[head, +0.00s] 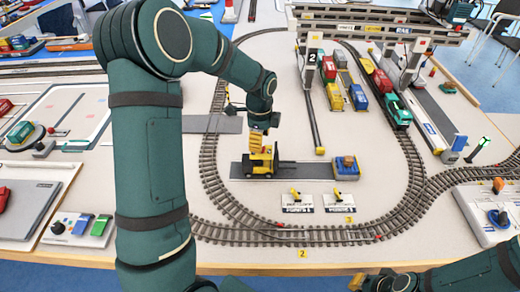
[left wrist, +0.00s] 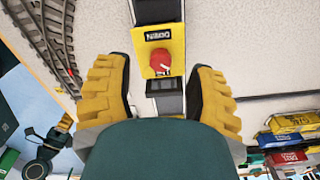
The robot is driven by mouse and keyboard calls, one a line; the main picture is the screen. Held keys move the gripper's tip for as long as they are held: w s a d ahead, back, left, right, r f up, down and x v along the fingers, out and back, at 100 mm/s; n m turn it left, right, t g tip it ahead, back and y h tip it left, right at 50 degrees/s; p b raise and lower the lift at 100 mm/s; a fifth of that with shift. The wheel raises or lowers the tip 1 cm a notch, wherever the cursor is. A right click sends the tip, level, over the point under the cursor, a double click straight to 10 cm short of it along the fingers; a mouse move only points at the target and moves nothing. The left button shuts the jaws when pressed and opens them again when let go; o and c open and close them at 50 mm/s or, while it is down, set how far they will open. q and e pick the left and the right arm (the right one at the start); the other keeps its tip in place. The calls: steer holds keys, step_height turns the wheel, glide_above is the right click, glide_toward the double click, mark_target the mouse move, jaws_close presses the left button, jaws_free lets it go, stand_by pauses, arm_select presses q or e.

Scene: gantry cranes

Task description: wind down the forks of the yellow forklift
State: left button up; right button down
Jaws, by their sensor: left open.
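The yellow forklift (head: 262,163) stands on a dark grey strip in the middle of the table, its dark forks (head: 287,164) pointing right. In the left wrist view its yellow top (left wrist: 159,44) shows with a round red knob (left wrist: 159,62) and a dark label. My left gripper (head: 257,146) is just above the forklift, pointing down. In the left wrist view its two yellow fingers stand apart, one on each side of the knob, with gaps between. My right gripper (head: 376,281) is at the bottom edge of the head view, away from the forklift; its fingers are unclear.
Railway track (head: 300,235) loops around. Two small signs (head: 297,203) with yellow tops lie in front. A grey gantry crane (head: 385,30) and colourful wagons (head: 357,95) stand at the back right.

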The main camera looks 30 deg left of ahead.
arm_select(q)
steer(key=shift+f+b, duration=0.3)
steer(key=shift+f, duration=1.6)
steer(key=shift+c, duration=0.4)
jaws_close()
